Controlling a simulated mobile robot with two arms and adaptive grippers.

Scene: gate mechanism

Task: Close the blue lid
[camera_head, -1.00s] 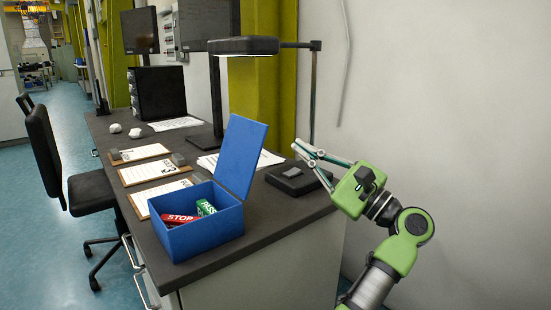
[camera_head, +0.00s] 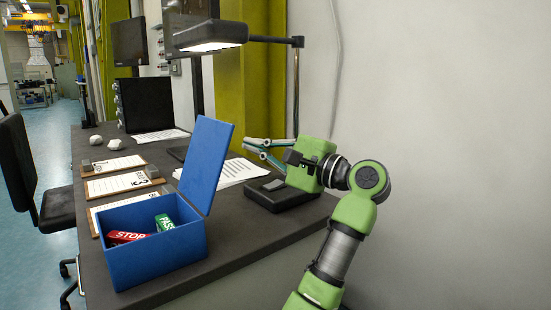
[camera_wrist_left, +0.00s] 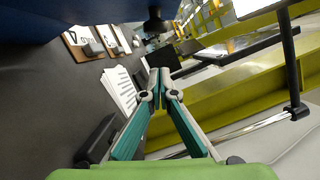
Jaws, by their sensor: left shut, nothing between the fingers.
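The blue box (camera_head: 155,262) stands on the dark desk with its blue lid (camera_head: 205,165) raised, upright and tilted slightly back. A red STOP piece (camera_head: 126,237) and a green PASS piece (camera_head: 165,223) lie inside. My left gripper (camera_head: 251,147) is right of and behind the lid in the head view, with a small gap in the picture. Its fingertips meet with nothing between them, as the left wrist view (camera_wrist_left: 157,73) shows. A dark blue surface (camera_wrist_left: 60,14) fills that view's upper left; I cannot tell whether it is lid or box. My right gripper is out of view.
A desk lamp (camera_head: 210,36) hangs above and behind the lid on a post (camera_head: 296,90). A black device (camera_head: 268,196) sits below my gripper. Papers (camera_head: 232,173) and clipboards (camera_head: 118,183) lie on the desk. A wall closes the right side.

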